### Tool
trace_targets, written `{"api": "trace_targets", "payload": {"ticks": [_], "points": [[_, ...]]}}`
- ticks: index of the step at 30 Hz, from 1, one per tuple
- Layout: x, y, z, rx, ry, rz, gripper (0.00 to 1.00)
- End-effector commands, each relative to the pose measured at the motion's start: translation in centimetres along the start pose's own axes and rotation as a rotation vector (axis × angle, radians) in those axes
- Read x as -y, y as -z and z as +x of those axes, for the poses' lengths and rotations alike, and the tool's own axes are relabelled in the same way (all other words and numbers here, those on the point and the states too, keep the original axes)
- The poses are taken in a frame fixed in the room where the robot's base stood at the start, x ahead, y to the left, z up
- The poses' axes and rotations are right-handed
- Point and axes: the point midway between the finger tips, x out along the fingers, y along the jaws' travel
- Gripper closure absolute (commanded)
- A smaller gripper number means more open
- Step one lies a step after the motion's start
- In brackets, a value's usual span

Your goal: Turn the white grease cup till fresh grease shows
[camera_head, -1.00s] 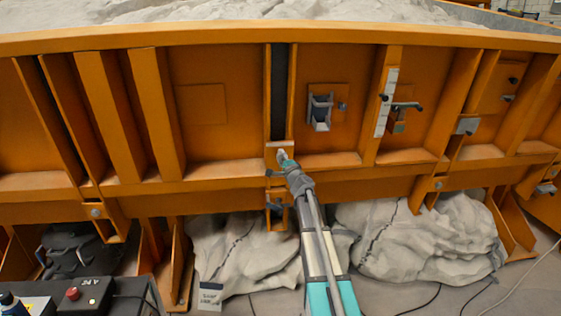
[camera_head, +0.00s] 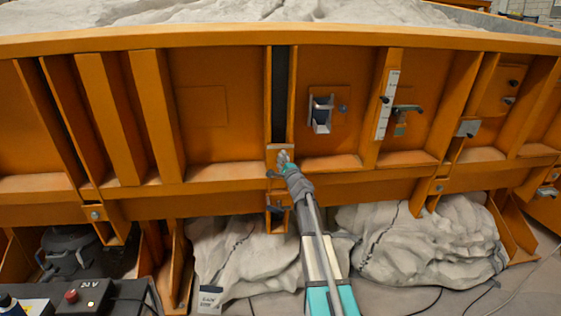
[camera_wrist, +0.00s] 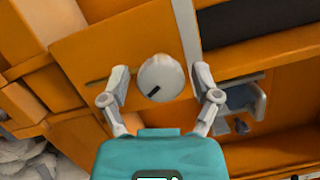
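The white grease cup (camera_wrist: 161,72) is a rounded white knob with a short dark mark on its lower left side, standing on the orange frame in the wrist view. My gripper (camera_wrist: 163,80) is open, with one grey finger on each side of the cup. A narrow gap shows between each finger and the cup, so neither appears to touch it. In the head view my gripper (camera_head: 283,156) is at the frame, just below the dark vertical slot. It largely hides the cup there. I see no grease that I can make out.
A grey bracket (camera_head: 321,114) projects from the orange wall right of my gripper, with a white scale strip (camera_head: 387,105) and a handle (camera_head: 407,109) further right. Orange ribs and a ledge surround the spot. A control box (camera_head: 88,297) stands front left.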

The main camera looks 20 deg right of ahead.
Motion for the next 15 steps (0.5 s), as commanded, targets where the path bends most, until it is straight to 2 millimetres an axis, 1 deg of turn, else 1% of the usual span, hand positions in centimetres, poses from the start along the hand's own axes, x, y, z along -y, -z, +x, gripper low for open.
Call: {"api": "trace_targets", "payload": {"ticks": [15], "points": [[0.03,0.06,-0.03,-0.001,0.000,0.000,0.13]]}}
